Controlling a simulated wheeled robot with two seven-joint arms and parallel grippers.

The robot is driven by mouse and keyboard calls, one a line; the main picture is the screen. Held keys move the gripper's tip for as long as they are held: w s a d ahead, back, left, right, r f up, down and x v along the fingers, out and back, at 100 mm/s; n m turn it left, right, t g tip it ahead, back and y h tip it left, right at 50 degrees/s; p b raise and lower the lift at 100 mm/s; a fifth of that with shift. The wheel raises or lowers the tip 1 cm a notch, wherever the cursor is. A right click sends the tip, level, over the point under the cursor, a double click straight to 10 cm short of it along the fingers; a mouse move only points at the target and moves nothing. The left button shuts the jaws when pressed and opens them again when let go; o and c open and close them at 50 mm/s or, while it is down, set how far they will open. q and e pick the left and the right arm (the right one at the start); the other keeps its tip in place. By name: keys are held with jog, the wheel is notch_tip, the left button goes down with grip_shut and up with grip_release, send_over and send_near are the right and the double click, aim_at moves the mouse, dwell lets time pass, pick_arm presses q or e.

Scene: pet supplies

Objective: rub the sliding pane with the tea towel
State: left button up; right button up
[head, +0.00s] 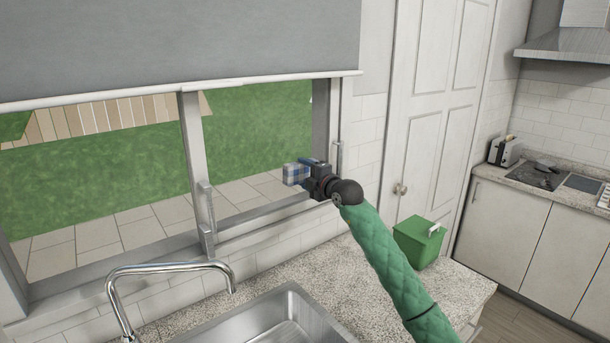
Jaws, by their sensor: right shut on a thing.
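The tea towel (294,174) is a small blue and white checked bundle. My right gripper (309,172) is shut on it and holds it up at the right-hand part of the window, near the right frame. The sliding pane (258,140) lies behind the towel, with lawn and paving seen through it. I cannot tell whether the towel touches the glass. My right arm, in a green quilted sleeve, reaches up from the lower right. My left gripper is not in view.
A grey roller blind (180,45) hangs over the window's top. Below are a chrome tap (165,268), a steel sink (265,325) and a speckled worktop (345,262). A green bin (419,243) stands right of my arm. A white door (440,110) is behind.

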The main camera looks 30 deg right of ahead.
jog(key=shift+w, duration=0.45)
jog(key=shift+w+a, duration=0.1)
jog(key=shift+w, duration=0.25)
jog(key=shift+d+f+b, duration=0.1)
jog(key=shift+d+b, duration=0.3)
jog(key=shift+d, duration=1.7)
jog(key=shift+w, duration=0.1)
jog(key=shift+a, duration=0.1)
jog(key=shift+a+p, duration=1.05)
jog(key=shift+a, duration=0.9)
